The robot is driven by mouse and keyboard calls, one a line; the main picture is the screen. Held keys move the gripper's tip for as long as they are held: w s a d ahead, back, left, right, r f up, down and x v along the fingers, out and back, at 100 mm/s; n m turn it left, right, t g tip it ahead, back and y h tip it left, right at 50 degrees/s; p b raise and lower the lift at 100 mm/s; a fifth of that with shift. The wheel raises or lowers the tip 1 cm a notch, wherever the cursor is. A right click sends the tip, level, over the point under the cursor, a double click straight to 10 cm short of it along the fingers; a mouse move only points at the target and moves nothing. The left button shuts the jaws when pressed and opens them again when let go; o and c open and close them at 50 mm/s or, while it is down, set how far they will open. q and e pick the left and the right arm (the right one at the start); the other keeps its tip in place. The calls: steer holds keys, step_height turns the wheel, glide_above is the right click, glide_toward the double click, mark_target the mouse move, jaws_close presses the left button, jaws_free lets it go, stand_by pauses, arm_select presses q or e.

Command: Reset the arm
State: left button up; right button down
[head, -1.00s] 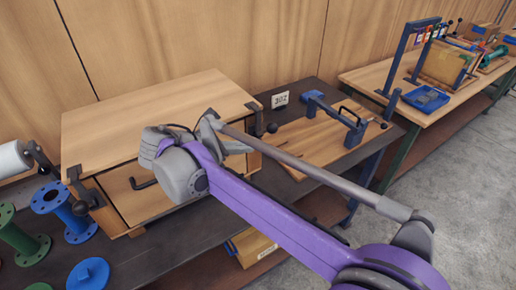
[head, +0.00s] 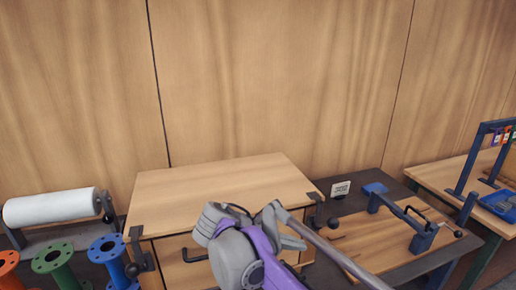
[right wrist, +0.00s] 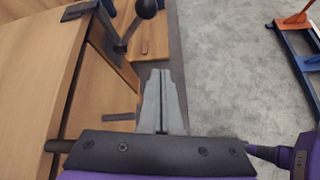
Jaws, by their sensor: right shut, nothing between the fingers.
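My right arm, purple and grey, rises from the lower edge of the head view in front of the wooden cabinet. In the right wrist view my right gripper (right wrist: 163,75) is shut, its two grey fingers together with nothing between them. It points past the right side of the wooden cabinet (head: 215,185), which also fills the left of the right wrist view (right wrist: 35,80). Part of the cabinet's front and drawer is hidden behind my arm. My left gripper is not in view.
A white roll (head: 50,207) and green (head: 53,257), blue (head: 106,250) and orange flanged pipes stand at the left. A blue clamp fixture (head: 415,222) sits on a board at the right. A second table (head: 440,172) lies beyond. Grey floor (right wrist: 225,70) is open beside the bench.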

steer(key=s+d+f+m+y, duration=0.3)
steer(key=s+f+m+y, duration=0.2)
steer(key=s+f+m, duration=0.4)
steer(key=s+d+f+m+t+y, duration=0.1)
steer(key=s+d+f+m+y, duration=0.3)
steer(key=s+f+m, duration=0.6)
steer(key=s+f+y, duration=0.1)
steer(key=s, duration=0.1)
steer(key=shift+s+f, duration=0.35)
steer(key=shift+s, duration=0.05)
